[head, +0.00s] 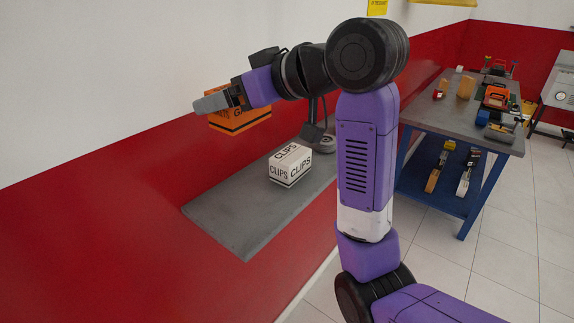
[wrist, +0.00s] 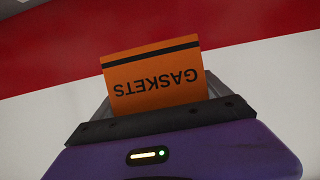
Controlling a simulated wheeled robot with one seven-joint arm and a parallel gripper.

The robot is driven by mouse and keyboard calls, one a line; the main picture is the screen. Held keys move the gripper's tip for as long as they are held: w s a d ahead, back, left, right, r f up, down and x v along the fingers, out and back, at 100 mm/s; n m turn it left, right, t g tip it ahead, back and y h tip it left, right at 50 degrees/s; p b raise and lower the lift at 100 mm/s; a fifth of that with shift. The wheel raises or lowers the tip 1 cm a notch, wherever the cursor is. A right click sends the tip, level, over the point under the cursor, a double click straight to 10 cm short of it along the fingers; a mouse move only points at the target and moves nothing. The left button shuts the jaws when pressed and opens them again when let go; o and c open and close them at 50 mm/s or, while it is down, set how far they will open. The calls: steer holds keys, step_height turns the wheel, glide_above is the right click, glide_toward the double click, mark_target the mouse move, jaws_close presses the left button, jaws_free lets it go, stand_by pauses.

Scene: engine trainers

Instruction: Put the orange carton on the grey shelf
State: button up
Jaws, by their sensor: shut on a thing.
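The orange carton (head: 240,119) is held in the air by my gripper (head: 212,103), over the far left part of the grey shelf. In the wrist view the orange carton (wrist: 155,78) reads "GASKETS" upside down and has a black stripe. My gripper (wrist: 158,98) is shut on it. The grey shelf (head: 235,215) is fixed along the red and white wall, below the carton. There is a clear gap between carton and shelf. The carton's upper part is partly hidden by my gripper in the head view.
A white "CLIPS" carton (head: 290,166) stands on the middle of the shelf. A dark lamp-like object (head: 324,141) stands behind it. The left end of the shelf is bare. A workbench (head: 455,115) with tools and boxes stands at the right.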

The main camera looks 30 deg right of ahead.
step_height(320, 180, down, 19)
steer(key=shift+r, duration=0.1)
stand_by(0.4)
steer(key=shift+f, duration=0.25)
steer(key=o, duration=1.5)
steer(key=shift+o, duration=0.2)
steer(key=shift+r, duration=0.2)
steer(key=v, duration=1.2)
